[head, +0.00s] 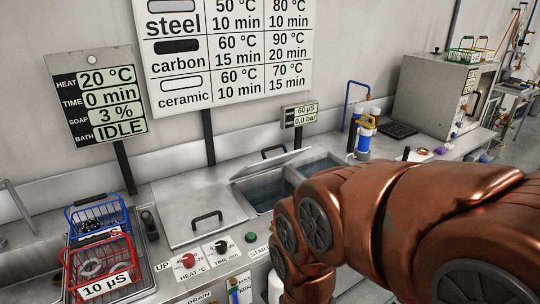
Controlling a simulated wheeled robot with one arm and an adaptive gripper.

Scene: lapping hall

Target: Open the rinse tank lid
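A metal lid (268,164) with a black handle (274,152) is tilted up at the back of a tank (262,189) in the middle of the steel counter. Liquid shows in the tank below the lid, so the lid is at least partly raised. I take this for the rinse tank, but no label on it is readable.
A flat closed lid (190,205) with a black handle lies left of the tank. Blue (97,216) and red (100,265) wire baskets stand at far left. A second open basin (320,164) and blue-white filter canisters (365,135) are to the right. Knobs line the front panel (205,262).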

